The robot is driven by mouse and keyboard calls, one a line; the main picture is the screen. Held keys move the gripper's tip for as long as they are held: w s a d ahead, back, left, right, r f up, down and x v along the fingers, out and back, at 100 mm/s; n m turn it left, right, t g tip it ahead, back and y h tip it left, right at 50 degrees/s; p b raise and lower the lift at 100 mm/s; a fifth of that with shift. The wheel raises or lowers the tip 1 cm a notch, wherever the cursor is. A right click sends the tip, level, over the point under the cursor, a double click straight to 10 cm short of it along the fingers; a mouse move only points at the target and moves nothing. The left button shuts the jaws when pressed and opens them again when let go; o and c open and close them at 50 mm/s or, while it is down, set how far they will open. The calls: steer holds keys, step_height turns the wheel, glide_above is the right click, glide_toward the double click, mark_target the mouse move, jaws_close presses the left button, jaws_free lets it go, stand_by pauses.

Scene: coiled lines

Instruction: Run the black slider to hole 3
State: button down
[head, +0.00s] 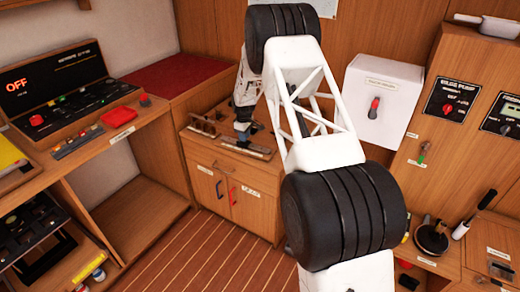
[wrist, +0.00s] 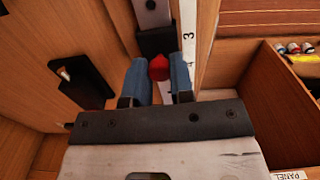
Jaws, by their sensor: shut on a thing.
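The black slider (wrist: 156,41) sits on a metal rail (wrist: 150,12) in the wrist view, with a red knob (wrist: 159,68) on its near side. My gripper (wrist: 160,75) has its two blue fingers on either side of the red knob and is shut on it. A white number strip (wrist: 189,45) runs along the right of the rail. The figure 3 shows beside the black block, and a second figure, apparently 4, shows lower near the right finger. In the head view my gripper (head: 243,131) is low over the cabinet top.
A black plate with a pale handle (wrist: 80,82) lies left of the rail in the wrist view. A wooden compartment (wrist: 262,95) is at right. In the head view, a white box with a lever (head: 383,98) stands right of my arm.

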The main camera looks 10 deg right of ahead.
steer(key=shift+f, duration=0.25)
steer(key=c, duration=1.1)
jaws_free()
steer(key=shift+r, duration=0.1)
steer(key=shift+r, duration=2.9)
step_height(320, 180, up, 8)
